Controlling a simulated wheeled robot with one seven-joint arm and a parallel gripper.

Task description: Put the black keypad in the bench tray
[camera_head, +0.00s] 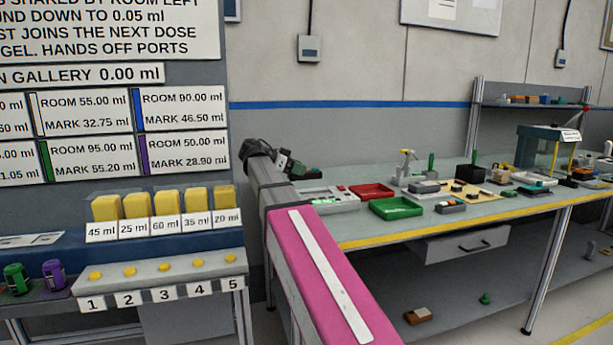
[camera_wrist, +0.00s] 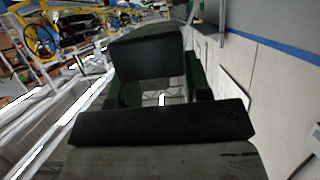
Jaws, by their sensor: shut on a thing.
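My gripper (camera_head: 298,168) is at the far end of my pink and grey arm, over the left end of the workbench in the head view. In the wrist view its dark green fingers (camera_wrist: 160,88) are shut on a plain black block, which I take to be the black keypad (camera_wrist: 145,54). The block's keys do not show. A red tray (camera_head: 371,190) and a green tray (camera_head: 396,208) lie on the bench (camera_head: 375,239) to the right of my gripper. No label shows which one is the bench tray.
Tools, small boxes and a clear-sided case (camera_head: 548,150) crowd the bench farther right. The dosing station with yellow blocks (camera_head: 165,203) stands left of my arm. A wall is behind the bench.

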